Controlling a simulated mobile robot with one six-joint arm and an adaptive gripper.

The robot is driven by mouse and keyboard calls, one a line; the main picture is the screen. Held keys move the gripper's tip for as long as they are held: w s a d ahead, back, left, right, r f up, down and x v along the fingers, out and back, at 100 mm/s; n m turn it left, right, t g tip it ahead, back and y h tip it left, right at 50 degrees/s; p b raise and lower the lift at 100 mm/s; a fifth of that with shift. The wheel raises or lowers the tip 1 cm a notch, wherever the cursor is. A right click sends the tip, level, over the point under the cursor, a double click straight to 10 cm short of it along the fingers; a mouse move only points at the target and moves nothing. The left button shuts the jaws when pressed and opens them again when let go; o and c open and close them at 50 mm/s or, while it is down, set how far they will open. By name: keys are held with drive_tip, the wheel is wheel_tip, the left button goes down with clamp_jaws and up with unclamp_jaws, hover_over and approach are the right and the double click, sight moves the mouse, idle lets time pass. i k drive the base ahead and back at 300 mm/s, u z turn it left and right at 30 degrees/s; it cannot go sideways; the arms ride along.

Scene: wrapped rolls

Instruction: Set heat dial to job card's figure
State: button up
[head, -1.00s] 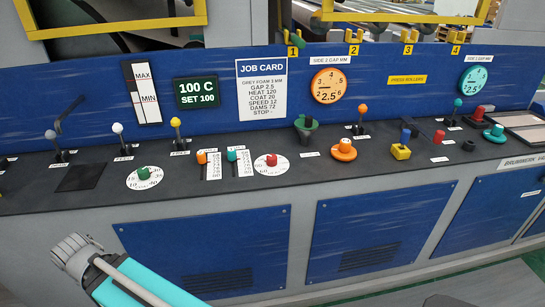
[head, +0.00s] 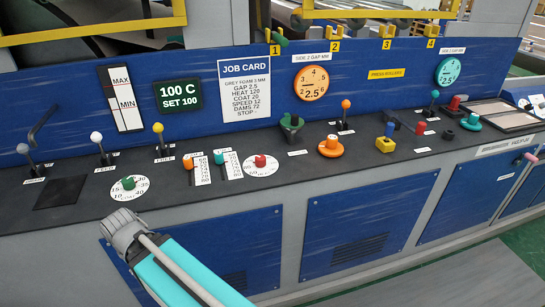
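The job card (head: 244,91) on the blue back panel lists HEAT 120. The green display (head: 179,95) beside it reads 100 C, SET 100. A round white dial with a red knob (head: 260,161) lies flat on the dark console. Another white dial with a green knob (head: 129,184) lies further left, with figures such as 10, 15, 30, 35 and 40. I cannot read which dial is named heat. The grey end of my arm, with my gripper (head: 124,229), is in front of the console, below the green-knob dial and apart from both dials. Its fingers cannot be made out.
Two slider scales with orange (head: 188,163) and teal (head: 219,158) knobs stand between the dials. Levers with white (head: 96,137) and yellow (head: 158,128) balls rise behind. Floor is free in front at right.

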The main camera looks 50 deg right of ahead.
sight(260, 161)
drive_tip(key=z, duration=0.65)
drive_tip(key=k, duration=0.9)
drive_tip(key=z, duration=0.6)
drive_tip(key=i, duration=0.5)
